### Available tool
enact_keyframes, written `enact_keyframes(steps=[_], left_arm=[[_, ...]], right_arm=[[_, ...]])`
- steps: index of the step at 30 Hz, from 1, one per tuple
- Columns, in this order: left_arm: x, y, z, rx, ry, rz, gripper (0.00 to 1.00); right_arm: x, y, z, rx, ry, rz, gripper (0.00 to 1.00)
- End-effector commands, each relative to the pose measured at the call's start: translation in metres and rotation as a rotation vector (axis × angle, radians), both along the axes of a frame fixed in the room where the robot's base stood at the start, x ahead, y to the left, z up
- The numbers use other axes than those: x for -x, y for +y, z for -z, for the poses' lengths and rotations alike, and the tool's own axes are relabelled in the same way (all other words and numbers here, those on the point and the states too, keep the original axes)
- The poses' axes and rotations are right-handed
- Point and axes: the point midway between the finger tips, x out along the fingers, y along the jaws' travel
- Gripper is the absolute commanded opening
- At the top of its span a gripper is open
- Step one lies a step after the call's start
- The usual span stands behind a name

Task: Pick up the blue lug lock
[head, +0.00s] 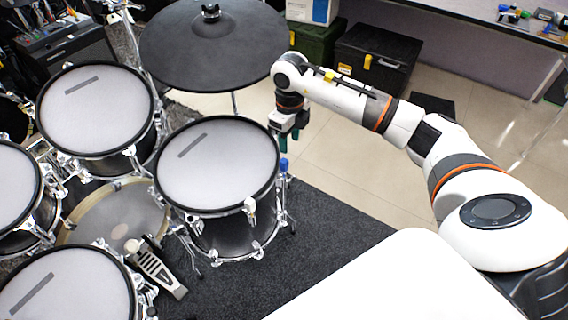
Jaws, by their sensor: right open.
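The blue lug lock (284,165) is a small blue piece at the right rim of the nearest right-hand drum (215,165). It stands out against the dark carpet. My right gripper (289,146) points down just above the blue lug lock, with its dark green fingers apart and a small gap to the lock. It is open and holds nothing that I can see. My left gripper is not in view.
A large black cymbal pad (212,45) stands behind the drum. More mesh pads (95,108) fill the left. A green case (317,42) and a black case (377,58) sit at the back. The floor right of the drum is clear.

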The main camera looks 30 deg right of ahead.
Motion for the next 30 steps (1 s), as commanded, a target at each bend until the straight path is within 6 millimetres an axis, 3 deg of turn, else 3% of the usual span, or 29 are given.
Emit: enact_keyframes(steps=[4, 14, 21, 30], left_arm=[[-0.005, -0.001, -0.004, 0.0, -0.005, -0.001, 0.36], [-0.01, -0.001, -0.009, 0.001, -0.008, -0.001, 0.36], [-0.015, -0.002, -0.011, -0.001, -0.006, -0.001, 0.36], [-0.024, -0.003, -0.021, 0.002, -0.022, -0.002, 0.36]], right_arm=[[0.0, 0.001, 0.028, -0.003, 0.003, 0.0, 0.43], [-0.001, 0.003, 0.052, -0.005, 0.001, -0.001, 0.43], [-0.004, 0.008, 0.087, -0.006, 0.002, -0.001, 0.43], [-0.005, 0.007, 0.095, -0.004, -0.003, -0.002, 0.43]])
